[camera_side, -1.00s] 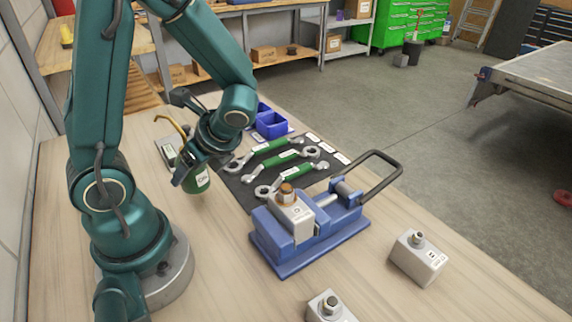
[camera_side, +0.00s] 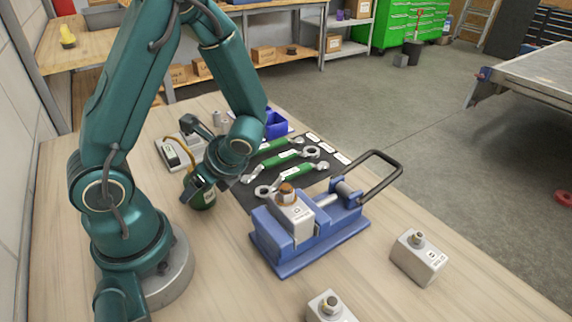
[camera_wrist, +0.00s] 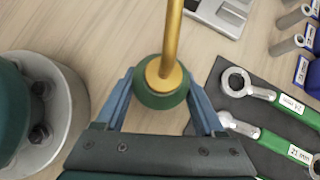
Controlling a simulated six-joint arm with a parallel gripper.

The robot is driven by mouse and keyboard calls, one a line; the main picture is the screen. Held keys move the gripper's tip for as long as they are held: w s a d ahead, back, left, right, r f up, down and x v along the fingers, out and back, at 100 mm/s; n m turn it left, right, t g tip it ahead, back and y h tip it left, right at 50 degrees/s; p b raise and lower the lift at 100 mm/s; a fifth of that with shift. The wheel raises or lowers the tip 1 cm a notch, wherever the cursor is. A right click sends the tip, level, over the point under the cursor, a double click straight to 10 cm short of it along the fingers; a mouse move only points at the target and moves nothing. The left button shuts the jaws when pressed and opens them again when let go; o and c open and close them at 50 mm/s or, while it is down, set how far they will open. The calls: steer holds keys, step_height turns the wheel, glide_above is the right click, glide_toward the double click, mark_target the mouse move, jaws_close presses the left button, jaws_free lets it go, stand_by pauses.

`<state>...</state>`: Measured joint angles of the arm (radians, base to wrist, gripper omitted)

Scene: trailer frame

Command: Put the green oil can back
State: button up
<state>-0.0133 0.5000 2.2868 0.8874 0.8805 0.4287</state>
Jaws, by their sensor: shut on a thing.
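The green oil can (camera_side: 203,197) with a bent brass spout is in my gripper (camera_side: 198,188), low over or on the wooden bench, left of the black tool mat. I cannot tell whether its base touches the wood. In the wrist view the can (camera_wrist: 160,97) sits between the two fingers of my gripper (camera_wrist: 163,100), one on each side, with its spout pointing up the picture. The can's lower part is hidden from the wrist camera.
Green-handled wrenches (camera_side: 288,160) lie on the black mat (camera_side: 240,192). A blue vise (camera_side: 310,250) holds a grey block. Two more grey blocks, one of them (camera_side: 418,257), stand at right and front. A grey device (camera_side: 176,152) and blue bins (camera_side: 276,125) stand behind.

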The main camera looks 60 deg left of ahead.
steer(key=o, duration=1.4)
steer(key=shift+c, duration=0.2)
steer(key=shift+w+d+r, duration=0.1)
steer(key=shift+w+r, duration=0.05)
steer(key=shift+r, duration=0.2)
steer(key=w+d+r+n+t+h, duration=0.1)
steer(key=d+r+n+t+h, duration=0.6)
steer(key=d+r+n, duration=0.6)
steer(key=shift+w+d+r+t, duration=0.25)
steer(key=shift+w+d+t, duration=0.15)
steer(key=shift+d+t, duration=0.35)
steer(key=shift+a, duration=0.1)
